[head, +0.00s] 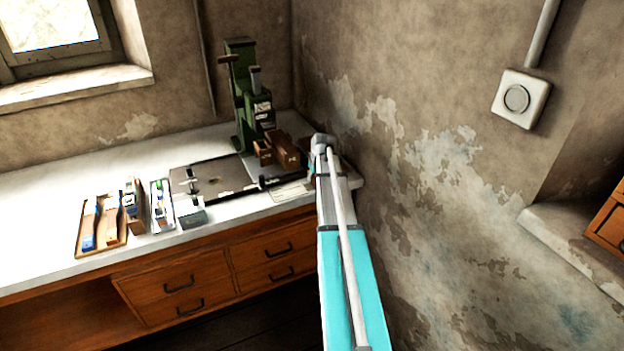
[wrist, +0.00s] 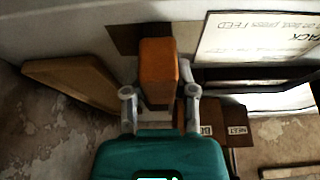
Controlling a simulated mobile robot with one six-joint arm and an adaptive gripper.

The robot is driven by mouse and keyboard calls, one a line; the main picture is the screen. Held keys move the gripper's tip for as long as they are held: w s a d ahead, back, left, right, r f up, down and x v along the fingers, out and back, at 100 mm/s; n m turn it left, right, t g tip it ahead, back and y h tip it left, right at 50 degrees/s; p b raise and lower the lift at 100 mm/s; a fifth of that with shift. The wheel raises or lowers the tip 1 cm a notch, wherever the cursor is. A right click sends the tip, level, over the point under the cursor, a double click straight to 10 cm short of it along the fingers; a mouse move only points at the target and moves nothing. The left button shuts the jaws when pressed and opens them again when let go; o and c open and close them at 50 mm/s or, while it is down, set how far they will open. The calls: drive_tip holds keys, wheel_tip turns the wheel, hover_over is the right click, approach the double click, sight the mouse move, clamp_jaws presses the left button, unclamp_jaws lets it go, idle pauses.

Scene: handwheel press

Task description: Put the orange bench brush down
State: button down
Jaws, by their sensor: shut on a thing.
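The orange bench brush (wrist: 158,68) is an orange-brown block in the middle of the wrist view. It sits between the two grey fingers of my gripper (wrist: 160,96), which is shut on it. A dark brown patch shows just behind the brush's left side. I cannot tell whether the brush touches the bench top. In the head view my arm reaches to the right end of the white bench (head: 60,222), by the wall corner, and hides the brush and fingertips.
A green handwheel press (head: 243,105) stands at the back, with brown wooden boxes (head: 286,150) beside it. A grey-brown plate (head: 215,178) and a wooden tray (head: 83,243) lie to the left. The wall rises close on the right. A printed card (wrist: 255,38) shows in the wrist view.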

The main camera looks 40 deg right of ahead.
drive_tip(key=shift+f, duration=0.2)
drive_tip(key=shift+c, duration=2)
unclamp_jaws()
drive_tip(key=shift+r, duration=0.2)
drive_tip(key=p+v, duration=1.1)
drive_tip(key=v, duration=0.1)
